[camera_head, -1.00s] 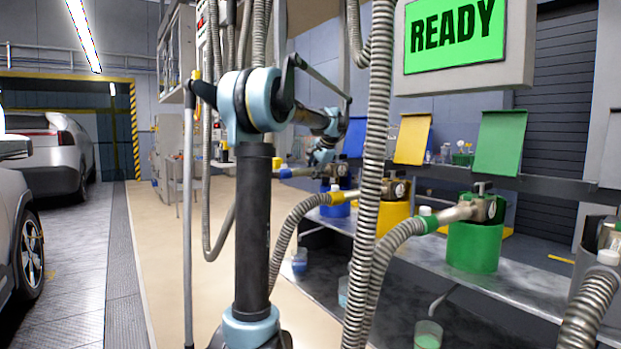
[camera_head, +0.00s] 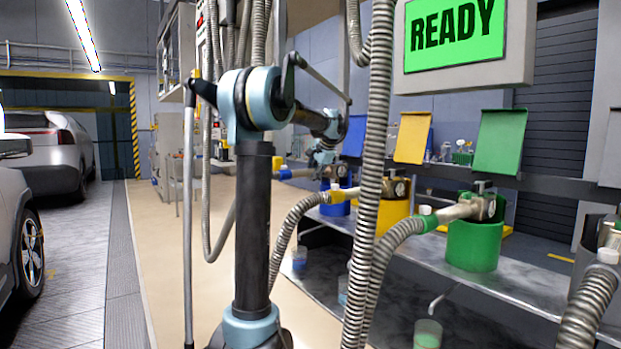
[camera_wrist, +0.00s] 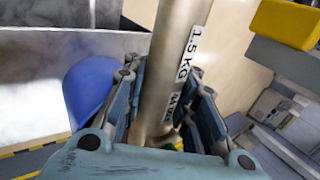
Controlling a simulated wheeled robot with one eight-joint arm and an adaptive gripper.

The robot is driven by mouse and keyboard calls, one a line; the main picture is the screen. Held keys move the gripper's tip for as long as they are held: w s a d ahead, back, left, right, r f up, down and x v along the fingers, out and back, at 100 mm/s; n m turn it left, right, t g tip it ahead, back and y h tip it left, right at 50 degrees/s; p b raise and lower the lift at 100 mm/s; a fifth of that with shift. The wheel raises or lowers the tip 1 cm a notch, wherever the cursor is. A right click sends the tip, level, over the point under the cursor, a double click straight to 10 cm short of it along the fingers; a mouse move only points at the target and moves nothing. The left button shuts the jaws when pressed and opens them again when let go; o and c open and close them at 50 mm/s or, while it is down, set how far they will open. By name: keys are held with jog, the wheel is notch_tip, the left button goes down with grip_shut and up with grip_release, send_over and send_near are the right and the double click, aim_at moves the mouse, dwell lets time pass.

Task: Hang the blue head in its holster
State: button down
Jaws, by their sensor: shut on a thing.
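My gripper (camera_wrist: 165,125) is shut on the metal tube of the blue head (camera_wrist: 172,60), which carries a "1.5 KG" label. In the wrist view the tube runs up and out of the frame between the fingers. In the head view my gripper (camera_head: 322,160) is small and partly hidden at the far end of the bench. The blue head's blue collar (camera_head: 286,173) shows there to its left. The blue holster (camera_head: 335,205) stands on the bench just below; a blue rounded surface (camera_wrist: 88,90) beside the fingers in the wrist view looks like it. Whether head and holster touch cannot be told.
The yellow holster (camera_head: 394,214) and green holster (camera_head: 474,246) stand nearer on the bench, each with a hosed head. Grey hoses (camera_head: 370,170) hang in front. A yellow block (camera_wrist: 288,22) is at upper right in the wrist view. Cars stand at left; the floor between is clear.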

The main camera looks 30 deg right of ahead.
jog(key=shift+f, duration=1.25)
jog(key=c, duration=1.2)
grip_release()
jog(key=shift+f, duration=0.1)
jog(key=v, duration=1.2)
jog(key=shift+w, duration=0.1)
